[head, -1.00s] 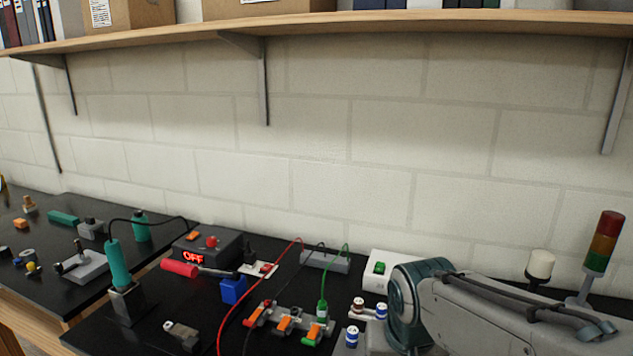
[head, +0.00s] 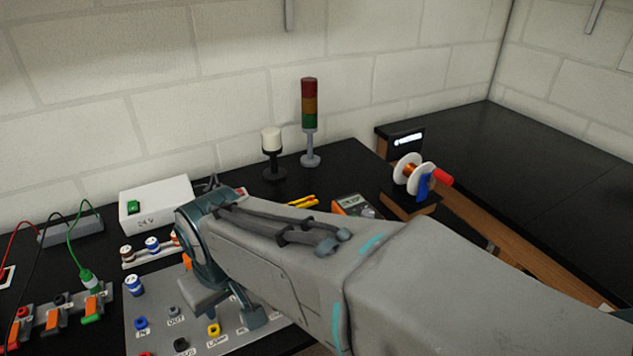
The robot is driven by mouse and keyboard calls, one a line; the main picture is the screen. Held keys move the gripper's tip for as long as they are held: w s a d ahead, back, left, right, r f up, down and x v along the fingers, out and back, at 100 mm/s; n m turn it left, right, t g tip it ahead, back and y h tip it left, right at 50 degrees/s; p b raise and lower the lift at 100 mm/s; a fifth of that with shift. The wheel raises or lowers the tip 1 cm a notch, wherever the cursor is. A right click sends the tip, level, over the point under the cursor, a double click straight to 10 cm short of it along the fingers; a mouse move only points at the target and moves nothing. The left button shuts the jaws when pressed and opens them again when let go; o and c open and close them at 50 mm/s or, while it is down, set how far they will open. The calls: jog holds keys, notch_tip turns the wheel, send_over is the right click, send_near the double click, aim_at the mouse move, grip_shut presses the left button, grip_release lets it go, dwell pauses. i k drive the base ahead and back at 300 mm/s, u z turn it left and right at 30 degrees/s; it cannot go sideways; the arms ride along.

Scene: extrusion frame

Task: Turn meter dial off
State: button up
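The meter (head: 346,208) is a small orange-edged device with a lit greenish display, on the black bench behind my arm. A grey round part at its right edge looks like its dial (head: 368,212). My arm hides the lower part of the meter, and the dial's setting is too small to read. My gripper (head: 228,305) is at the left end of my arm, above the grey terminal panel and well to the left of the meter. Its fingers are partly hidden by the arm, and I cannot tell how far apart they are.
A signal tower (head: 310,120) and a white-topped lamp (head: 272,150) stand behind the meter. A white power box (head: 158,200) is at the left. The black bench at the far right (head: 530,165) is largely clear.

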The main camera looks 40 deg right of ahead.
aim_at(368, 212)
jog(key=z, duration=0.35)
jog(key=k, duration=0.3)
jog(key=z, duration=1.2)
